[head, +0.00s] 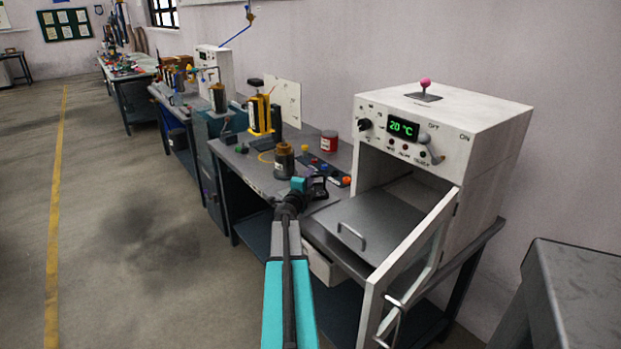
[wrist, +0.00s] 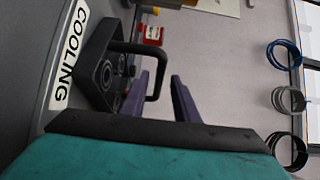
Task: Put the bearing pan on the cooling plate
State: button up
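The bearing pan (wrist: 97,72) is a dark square pan with a looped black handle and round bearings inside. In the wrist view it lies beside a white strip lettered COOLING on a grey surface (wrist: 52,22), which seems to be the cooling plate. I cannot tell whether the pan rests flat on it. My gripper (wrist: 160,76) has its two purple fingers apart, with a gap on both sides of the handle's outer bar. In the head view the dark pan (head: 318,189) is just right of my gripper (head: 301,184), at the bench's front edge; the plate is hard to make out there.
A white oven (head: 485,130) reading 20 °C stands on the right, its white door frame (head: 425,255) open toward me. A grey metal panel with a bar handle (head: 365,225) lies before it.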

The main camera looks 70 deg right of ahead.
jog(key=shift+s+a, duration=0.2)
jog(key=shift+a, duration=1.55)
jog(key=shift+s+a, duration=0.25)
jog(key=shift+a, duration=1.55)
jog(key=shift+s+a, duration=0.2)
jog(key=shift+a, duration=1.55)
jog(key=shift+w, duration=0.1)
